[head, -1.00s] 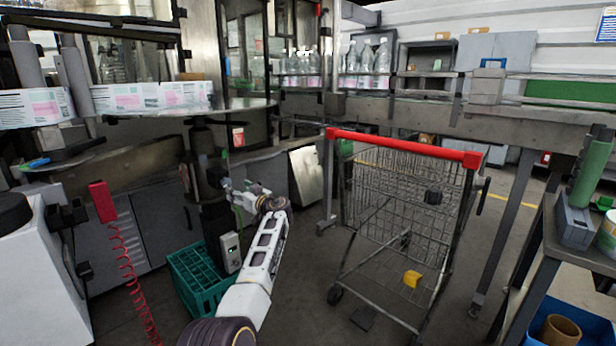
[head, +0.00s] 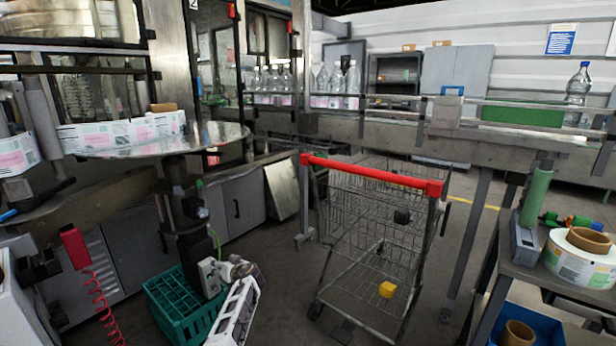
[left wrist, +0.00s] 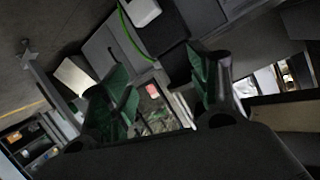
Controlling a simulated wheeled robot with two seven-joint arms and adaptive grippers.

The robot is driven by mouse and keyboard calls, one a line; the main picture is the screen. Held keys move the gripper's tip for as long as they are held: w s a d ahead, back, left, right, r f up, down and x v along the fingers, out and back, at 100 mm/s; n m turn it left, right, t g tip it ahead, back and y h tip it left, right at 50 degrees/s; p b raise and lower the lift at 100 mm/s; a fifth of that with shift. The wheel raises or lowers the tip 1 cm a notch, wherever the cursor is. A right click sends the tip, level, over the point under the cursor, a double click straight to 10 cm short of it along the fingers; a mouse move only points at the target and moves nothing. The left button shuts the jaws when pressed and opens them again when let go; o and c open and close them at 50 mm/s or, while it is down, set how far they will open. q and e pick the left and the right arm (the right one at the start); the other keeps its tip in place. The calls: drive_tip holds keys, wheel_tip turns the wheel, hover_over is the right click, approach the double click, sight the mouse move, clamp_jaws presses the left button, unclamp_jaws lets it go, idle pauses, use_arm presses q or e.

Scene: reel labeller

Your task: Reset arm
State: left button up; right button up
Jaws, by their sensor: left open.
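My left arm comes in at the bottom of the head view, with its white forearm and wrist low in front of the labelling machine. My left gripper (head: 222,264) is small here, close to a grey box (head: 208,277) on the machine's column; whether they touch I cannot tell. In the left wrist view, the gripper (left wrist: 160,92) shows two dark fingers with green pads spread wide apart. Nothing is held between them. My right gripper is in neither view.
A teal crate (head: 184,313) stands on the floor beside my left arm. A wire cart with a red handle (head: 372,173) stands right of it. Bottles (head: 337,83) line the conveyor behind. A bench with a label reel (head: 581,258) is at the right. Some floor between arm and cart is clear.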

use_arm(q)
drive_tip(key=s+d+f+m+g+h+p, duration=0.25)
drive_tip(key=s+f+p, duration=0.75)
drive_tip(key=s, duration=0.6)
drive_tip(key=s+d+f+m+g+h+p, duration=0.2)
drive_tip(key=s+f+m+h+p, duration=0.2)
drive_tip(key=s+f+p, duration=0.75)
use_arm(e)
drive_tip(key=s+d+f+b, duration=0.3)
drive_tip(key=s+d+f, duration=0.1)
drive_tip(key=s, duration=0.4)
use_arm(q)
drive_tip(key=s+r+m+g+h+p, duration=0.1)
drive_tip(key=s+g+h+p, duration=0.2)
drive_tip(key=s+p, duration=1.5)
drive_tip(key=s+d+g, duration=0.1)
drive_tip(key=s, duration=3)
drive_tip(key=shift+s+r+g, duration=0.15)
drive_tip(key=shift+s+g, duration=0.05)
drive_tip(key=shift+g, duration=0.15)
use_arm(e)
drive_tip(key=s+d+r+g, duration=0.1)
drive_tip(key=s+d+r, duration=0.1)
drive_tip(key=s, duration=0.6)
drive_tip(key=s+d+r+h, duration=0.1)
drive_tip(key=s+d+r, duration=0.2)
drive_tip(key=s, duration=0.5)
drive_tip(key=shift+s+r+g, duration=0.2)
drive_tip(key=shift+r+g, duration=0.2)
